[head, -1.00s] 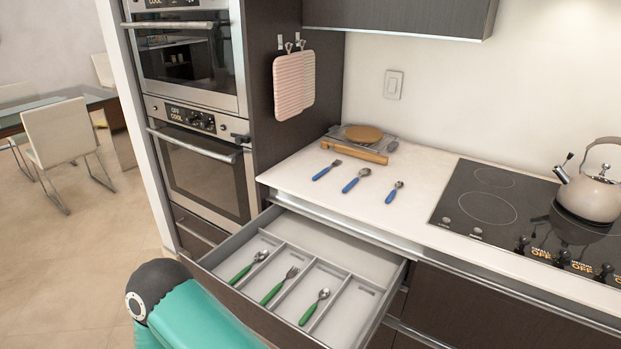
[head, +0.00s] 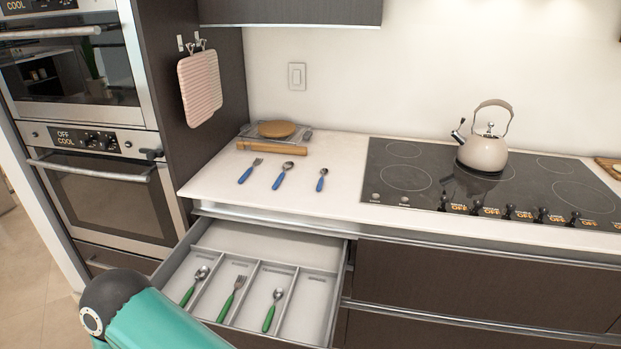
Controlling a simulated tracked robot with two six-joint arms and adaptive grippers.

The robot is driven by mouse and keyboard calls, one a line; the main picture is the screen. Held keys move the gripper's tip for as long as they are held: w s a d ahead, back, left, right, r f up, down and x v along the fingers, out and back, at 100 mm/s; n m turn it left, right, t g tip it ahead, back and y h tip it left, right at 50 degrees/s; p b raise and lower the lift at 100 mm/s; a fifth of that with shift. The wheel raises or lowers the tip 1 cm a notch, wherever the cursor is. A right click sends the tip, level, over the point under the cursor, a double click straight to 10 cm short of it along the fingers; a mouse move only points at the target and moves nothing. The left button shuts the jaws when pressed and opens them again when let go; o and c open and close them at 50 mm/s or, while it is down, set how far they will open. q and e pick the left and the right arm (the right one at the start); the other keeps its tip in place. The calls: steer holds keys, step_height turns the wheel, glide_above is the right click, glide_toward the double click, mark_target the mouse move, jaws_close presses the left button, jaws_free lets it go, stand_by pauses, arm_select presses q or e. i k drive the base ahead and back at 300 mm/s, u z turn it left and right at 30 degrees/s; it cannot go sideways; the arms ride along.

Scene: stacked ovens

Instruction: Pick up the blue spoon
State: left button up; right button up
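Three blue-handled utensils lie in a row on the white counter (head: 225,185). They are a fork (head: 250,171), a larger blue spoon (head: 283,175) in the middle and a smaller blue spoon (head: 322,180) at the right. The handles point toward the drawer. Nothing touches or covers them. Neither gripper is in view. Only a teal and black part of my own arm shows at the bottom left.
An open drawer (head: 270,241) below the counter holds a green spoon (head: 194,286), a green fork (head: 232,298) and another green spoon (head: 273,310). A rolling pin (head: 272,147) lies behind the utensils. A cooktop (head: 405,178) with a kettle (head: 484,150) is at right.

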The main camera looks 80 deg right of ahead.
mark_target(287, 165)
steer(key=u, duration=1.45)
steer(key=i, duration=0.1)
steer(key=z, duration=2.85)
